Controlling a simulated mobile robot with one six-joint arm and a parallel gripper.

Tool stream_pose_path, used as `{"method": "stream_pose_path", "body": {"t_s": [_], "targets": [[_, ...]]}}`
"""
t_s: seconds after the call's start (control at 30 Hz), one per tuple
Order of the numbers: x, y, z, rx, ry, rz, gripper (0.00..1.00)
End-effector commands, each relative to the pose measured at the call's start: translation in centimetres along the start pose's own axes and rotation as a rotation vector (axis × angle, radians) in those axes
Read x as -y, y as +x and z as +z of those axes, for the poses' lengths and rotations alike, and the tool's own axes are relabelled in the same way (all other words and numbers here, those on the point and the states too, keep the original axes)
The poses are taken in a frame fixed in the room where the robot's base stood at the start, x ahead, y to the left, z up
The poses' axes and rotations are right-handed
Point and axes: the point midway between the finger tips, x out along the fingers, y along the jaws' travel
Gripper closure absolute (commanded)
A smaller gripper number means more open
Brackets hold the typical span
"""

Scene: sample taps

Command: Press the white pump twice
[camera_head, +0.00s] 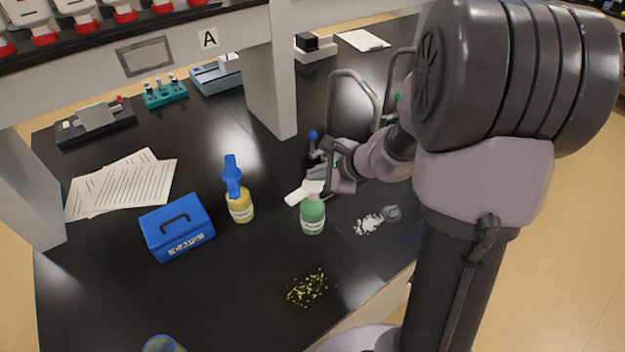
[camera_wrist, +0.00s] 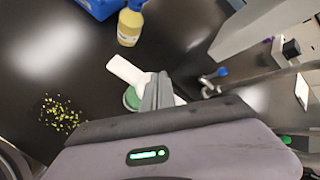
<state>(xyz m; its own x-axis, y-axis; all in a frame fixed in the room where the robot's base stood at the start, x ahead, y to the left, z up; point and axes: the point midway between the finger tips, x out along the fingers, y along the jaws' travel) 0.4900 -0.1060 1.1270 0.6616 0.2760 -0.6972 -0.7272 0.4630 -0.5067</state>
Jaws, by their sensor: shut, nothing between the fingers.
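The white pump (camera_head: 306,190) sits on top of a green bottle (camera_head: 312,216) that stands upright on the black bench. Its nozzle points left in the head view. In the wrist view the white pump (camera_wrist: 127,71) shows just beyond my fingers, with a little of the green bottle (camera_wrist: 131,98) below it. My gripper (camera_head: 325,172) is shut and empty, with its fingertips over or right at the pump's top. I cannot tell whether they touch it. My fingers (camera_wrist: 158,92) hide part of the pump head in the wrist view.
A yellow bottle with a blue pump (camera_head: 240,206) stands to the left, beside a blue box (camera_head: 177,228). Yellow-green bits (camera_head: 307,288) lie in front. Papers (camera_head: 122,184) lie at left.

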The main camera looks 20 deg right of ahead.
Motion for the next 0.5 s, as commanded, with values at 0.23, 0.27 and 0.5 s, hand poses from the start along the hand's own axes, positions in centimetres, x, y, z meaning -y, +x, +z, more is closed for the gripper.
{"method": "stream_pose_path", "body": {"t_s": [0.23,0.27,0.5], "targets": [[0.1,-0.1,0.1,0.000,0.000,0.000,1.00],[0.1,-0.1,0.1,0.000,0.000,0.000,1.00],[0.9,-1.2,0.8,0.000,-0.001,-0.001,1.00]]}}
